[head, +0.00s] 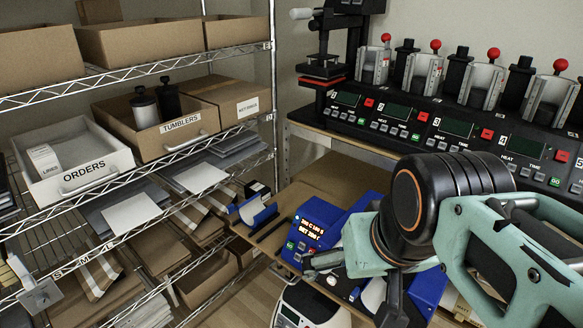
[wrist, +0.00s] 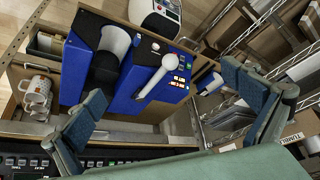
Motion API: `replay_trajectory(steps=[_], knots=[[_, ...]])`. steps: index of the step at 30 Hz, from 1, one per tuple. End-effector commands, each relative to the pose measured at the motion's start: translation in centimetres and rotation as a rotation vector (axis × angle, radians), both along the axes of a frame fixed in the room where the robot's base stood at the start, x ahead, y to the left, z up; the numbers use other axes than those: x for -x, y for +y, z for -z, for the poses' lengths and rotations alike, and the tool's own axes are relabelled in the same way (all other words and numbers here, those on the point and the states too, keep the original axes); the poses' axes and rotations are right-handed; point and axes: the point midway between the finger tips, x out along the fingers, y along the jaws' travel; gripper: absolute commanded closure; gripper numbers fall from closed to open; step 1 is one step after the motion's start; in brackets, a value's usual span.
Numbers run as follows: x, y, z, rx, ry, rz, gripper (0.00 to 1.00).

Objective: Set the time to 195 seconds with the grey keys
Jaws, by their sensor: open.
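A blue mug press (head: 345,220) stands on the shelf beside the black row of presses. Its small display (head: 310,226) shows amber text in two lines, too small to read surely. A green key (head: 290,245) sits left below the display; my gripper partly covers the panel below it. In the wrist view the blue press (wrist: 128,85) shows a white-ended lever (wrist: 158,70) and a panel of small coloured keys (wrist: 181,80). I cannot pick out its grey keys surely. My gripper (head: 345,288) is open and empty, in front of the press; its fingers spread wide in the wrist view (wrist: 163,82).
A black bank of presses (head: 450,125) with red knobs, dark displays and keys stands behind right. A wire rack (head: 140,85) with boxes fills the left. A white device (head: 305,308) sits below the blue press. White mugs (wrist: 38,95) stand beside it in the wrist view.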

Motion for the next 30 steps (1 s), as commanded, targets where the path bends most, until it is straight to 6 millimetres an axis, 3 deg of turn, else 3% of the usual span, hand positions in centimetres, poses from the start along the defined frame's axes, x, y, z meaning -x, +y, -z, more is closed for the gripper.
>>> replay_trajectory(steps=[9,30], knots=[[0.01,0.00,0.02,0.000,0.000,0.000,0.01],[0.01,0.00,0.02,0.000,0.000,0.000,0.78]])
